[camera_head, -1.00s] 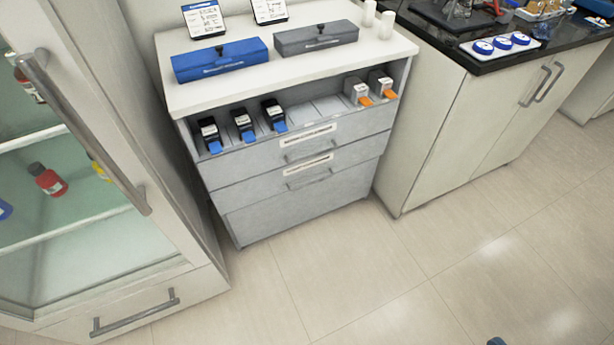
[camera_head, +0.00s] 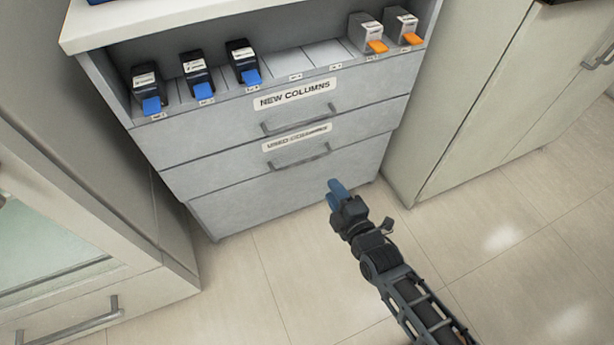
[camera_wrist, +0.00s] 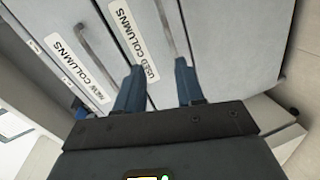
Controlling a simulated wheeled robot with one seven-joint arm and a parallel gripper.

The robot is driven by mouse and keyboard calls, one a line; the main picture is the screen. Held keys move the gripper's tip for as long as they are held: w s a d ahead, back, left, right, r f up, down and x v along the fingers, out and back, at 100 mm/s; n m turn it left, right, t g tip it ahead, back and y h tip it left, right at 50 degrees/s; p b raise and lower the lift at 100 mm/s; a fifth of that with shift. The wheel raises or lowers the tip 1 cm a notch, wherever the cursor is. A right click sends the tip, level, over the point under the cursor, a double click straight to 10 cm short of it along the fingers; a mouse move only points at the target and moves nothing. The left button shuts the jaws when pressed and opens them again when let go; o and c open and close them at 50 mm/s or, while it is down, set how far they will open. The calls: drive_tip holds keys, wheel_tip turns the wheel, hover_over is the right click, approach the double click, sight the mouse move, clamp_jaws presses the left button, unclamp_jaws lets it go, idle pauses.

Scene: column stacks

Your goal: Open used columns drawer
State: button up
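The used columns drawer (camera_head: 225,186) is a grey drawer in the white cabinet, below the new columns drawer (camera_head: 205,139). Its front looks flush, so it appears shut. It has a USED COLUMNS label (camera_head: 297,137) and a thin grey bar handle (camera_head: 300,158). My gripper (camera_head: 333,192) is in front of the cabinet, right of and below that handle in the head view. In the wrist view my gripper (camera_wrist: 158,70) has its two blue fingers apart with nothing held. The used columns handle (camera_wrist: 164,28) lies beyond the gap between them, apart from the fingertips.
The new columns handle (camera_head: 295,122) is just above. An open shelf on top holds several black and grey column holders, including a black one (camera_head: 243,62) and a grey one (camera_head: 401,24). A glass-door cabinet (camera_head: 60,240) stands left. Floor before the drawers is clear.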

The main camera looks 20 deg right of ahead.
drive_tip(key=n+b, duration=0.2)
approach(303, 163)
drive_tip(key=w, duration=0.1)
drive_tip(key=shift+f+b+x, duration=0.2)
drive_tip(key=shift+b+x, duration=2.55)
drive_tip(key=shift+x, duration=1.25)
drive_tip(key=shift+c, duration=0.2)
clamp_jaws()
drive_tip(key=shift+d, duration=0.1)
